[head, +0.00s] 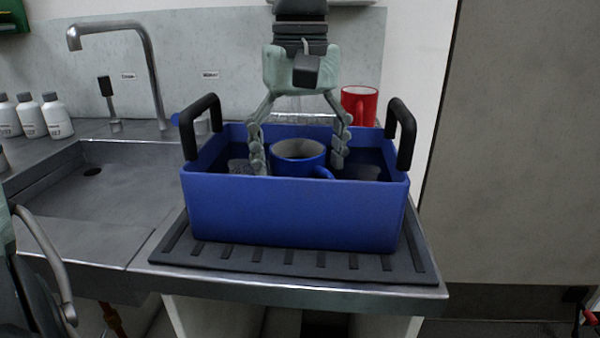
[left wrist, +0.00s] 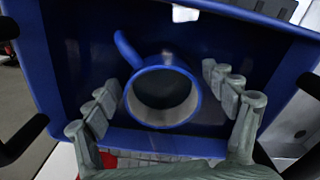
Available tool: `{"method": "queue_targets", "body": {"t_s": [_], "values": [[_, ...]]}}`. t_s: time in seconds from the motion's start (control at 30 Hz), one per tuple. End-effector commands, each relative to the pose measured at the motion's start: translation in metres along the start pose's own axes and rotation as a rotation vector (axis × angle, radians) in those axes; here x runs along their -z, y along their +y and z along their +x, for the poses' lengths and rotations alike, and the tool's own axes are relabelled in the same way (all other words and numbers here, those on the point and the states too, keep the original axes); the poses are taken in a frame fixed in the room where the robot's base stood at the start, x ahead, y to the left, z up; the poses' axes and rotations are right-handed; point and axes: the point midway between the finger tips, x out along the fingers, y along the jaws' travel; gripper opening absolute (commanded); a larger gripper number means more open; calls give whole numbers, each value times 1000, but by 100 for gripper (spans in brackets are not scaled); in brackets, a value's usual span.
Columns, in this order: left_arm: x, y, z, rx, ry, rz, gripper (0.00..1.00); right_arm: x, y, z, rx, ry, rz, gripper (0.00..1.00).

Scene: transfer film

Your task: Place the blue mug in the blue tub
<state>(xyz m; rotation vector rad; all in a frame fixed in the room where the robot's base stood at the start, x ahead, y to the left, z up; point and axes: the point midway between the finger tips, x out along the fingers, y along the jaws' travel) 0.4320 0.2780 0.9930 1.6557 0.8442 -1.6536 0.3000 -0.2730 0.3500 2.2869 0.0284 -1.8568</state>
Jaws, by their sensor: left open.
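The blue mug (head: 299,158) is inside the blue tub (head: 295,213), upright, with its handle toward the tub's front wall. In the left wrist view the mug (left wrist: 162,95) shows from above with its grey inside, and the tub's wall (left wrist: 150,140) runs below it. My left gripper (head: 298,160) reaches down into the tub with one finger on each side of the mug. Its fingers (left wrist: 168,95) are spread, with gaps between them and the mug. The mug's base is hidden by the tub's front wall. My right gripper is not in view.
The tub has black upright handles (head: 405,134) at both ends and stands on a dark ribbed mat (head: 290,262). A red mug (head: 359,104) stands behind it. A sink (head: 100,190) with a tall tap (head: 150,70) and several white bottles (head: 56,115) are to the left.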

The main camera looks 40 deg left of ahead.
Motion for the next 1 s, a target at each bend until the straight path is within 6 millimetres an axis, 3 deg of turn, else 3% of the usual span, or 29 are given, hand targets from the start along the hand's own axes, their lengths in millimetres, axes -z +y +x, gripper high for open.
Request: {"method": "queue_targets", "body": {"t_s": [0.2,0.4,0.6,1.0], "values": [[0,1,-51,-4,2,-1,84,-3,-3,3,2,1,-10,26],[0,0,-84,-2,2,0,84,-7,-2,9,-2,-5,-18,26],[0,0,-97,0,-1,0,84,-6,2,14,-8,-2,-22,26],[0,0,-97,0,0,1,84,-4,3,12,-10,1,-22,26]]}}
